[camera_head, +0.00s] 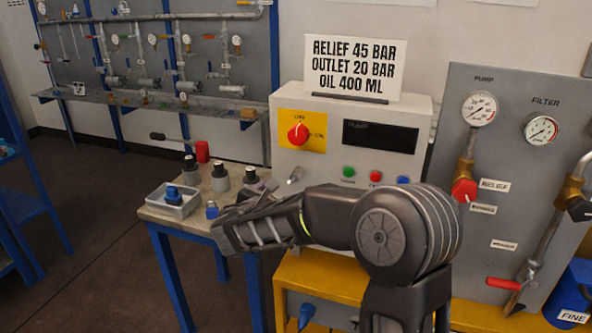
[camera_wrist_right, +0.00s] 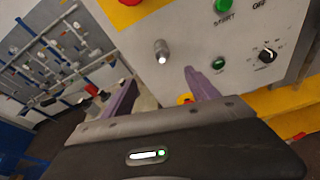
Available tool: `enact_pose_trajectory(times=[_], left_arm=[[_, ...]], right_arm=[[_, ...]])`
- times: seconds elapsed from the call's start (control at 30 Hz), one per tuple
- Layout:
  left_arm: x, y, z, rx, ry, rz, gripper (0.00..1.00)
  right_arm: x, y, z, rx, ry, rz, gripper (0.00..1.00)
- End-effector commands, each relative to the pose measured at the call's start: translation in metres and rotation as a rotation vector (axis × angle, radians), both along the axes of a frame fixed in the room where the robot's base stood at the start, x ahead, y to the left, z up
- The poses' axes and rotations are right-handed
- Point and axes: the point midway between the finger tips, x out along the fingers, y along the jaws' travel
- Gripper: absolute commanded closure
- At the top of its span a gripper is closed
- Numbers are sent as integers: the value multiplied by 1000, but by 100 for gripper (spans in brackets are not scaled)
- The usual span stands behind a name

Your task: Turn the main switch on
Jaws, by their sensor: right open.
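The main switch (camera_head: 298,133) is a red rotary knob on a yellow plate, on the front of a grey control box (camera_head: 408,105). The plate is marked OFF above and ON at right; the knob seems to point up toward OFF. Only its lower edge shows at the top of the right wrist view (camera_wrist_right: 128,2). My right gripper (camera_wrist_right: 160,88) is open, with nothing between its purple fingers. It faces the panel below the switch, apart from the knob. In the head view its dark body (camera_head: 265,222) hides part of the box's lower front. My left gripper is out of view.
A silver cylinder (camera_wrist_right: 162,52) sticks out of the panel below the switch. Green (camera_head: 348,172), red and blue buttons sit right of it. A side table (camera_head: 160,213) at left holds a tray and several small parts. A gauge panel (camera_head: 520,80) stands at right.

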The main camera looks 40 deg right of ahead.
Motion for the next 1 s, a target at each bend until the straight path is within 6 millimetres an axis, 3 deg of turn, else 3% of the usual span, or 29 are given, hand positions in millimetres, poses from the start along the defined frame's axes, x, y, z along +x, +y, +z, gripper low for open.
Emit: enact_pose_trajectory(times=[0.03, 0.1, 0.23, 0.67, 1.0], left_arm=[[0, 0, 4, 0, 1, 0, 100], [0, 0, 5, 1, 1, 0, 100], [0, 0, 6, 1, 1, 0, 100], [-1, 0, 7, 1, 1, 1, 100], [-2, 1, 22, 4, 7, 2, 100]], right_arm=[[1, -8, 37, -77, -40, -6, 32], [1, -15, 74, -167, -79, -15, 32], [-1, -20, 107, -249, -116, -28, 32], [1, -23, 110, -257, -119, -30, 32], [25, -59, 112, -257, -117, -31, 32]])
